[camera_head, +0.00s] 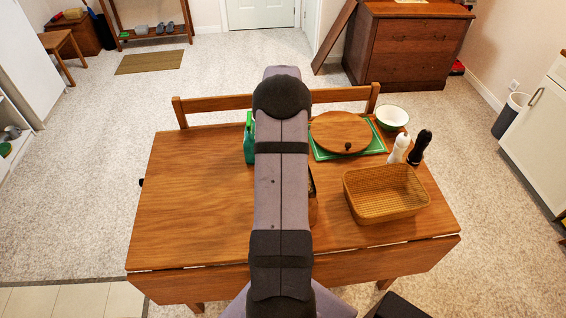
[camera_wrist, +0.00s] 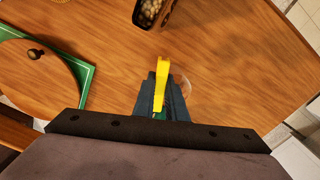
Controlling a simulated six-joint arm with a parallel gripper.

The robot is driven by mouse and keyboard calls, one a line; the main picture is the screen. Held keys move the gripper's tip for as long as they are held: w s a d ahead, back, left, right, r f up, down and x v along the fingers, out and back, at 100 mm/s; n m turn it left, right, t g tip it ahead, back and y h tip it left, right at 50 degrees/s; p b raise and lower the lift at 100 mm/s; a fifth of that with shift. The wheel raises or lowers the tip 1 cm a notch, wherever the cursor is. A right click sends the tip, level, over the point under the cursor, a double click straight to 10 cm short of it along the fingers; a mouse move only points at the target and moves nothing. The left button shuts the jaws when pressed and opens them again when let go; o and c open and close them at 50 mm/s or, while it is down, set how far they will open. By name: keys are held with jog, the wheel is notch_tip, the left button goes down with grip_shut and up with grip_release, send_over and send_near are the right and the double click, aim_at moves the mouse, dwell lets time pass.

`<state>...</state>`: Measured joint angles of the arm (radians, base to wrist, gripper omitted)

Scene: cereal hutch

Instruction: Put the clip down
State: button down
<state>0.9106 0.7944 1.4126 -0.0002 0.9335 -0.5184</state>
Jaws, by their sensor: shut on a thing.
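My gripper (camera_wrist: 160,92) shows at the bottom middle of the wrist view, with its dark fingers shut on a yellow clip (camera_wrist: 162,70). The clip is long and narrow and sticks out past the fingertips over the wooden table (camera_wrist: 225,60). Whether it touches the tabletop I cannot tell. In the head view my own arm hides the gripper and the clip.
A round wooden lid (camera_head: 341,132) lies on a green mat (camera_head: 377,145). Nearby are a wicker basket (camera_head: 385,195), white shaker (camera_head: 399,147), dark shaker (camera_head: 420,146) and bowl (camera_head: 392,117). A green item (camera_head: 249,142) stands beside my arm. The table's left half is clear.

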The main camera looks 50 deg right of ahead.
notch_tip(320, 180, down, 4)
jog(key=shift+r+p, duration=0.1)
jog(key=shift+p, duration=0.45)
jog(key=shift+f+b, duration=0.35)
jog(key=shift+f, duration=0.25)
jog(key=shift+a, duration=0.1)
jog(key=c, duration=1.8)
grip_release()
jog(key=shift+c, duration=0.2)
jog(key=shift+o, duration=0.2)
jog(key=shift+s+f, duration=0.1)
jog(key=shift+a, duration=0.1)
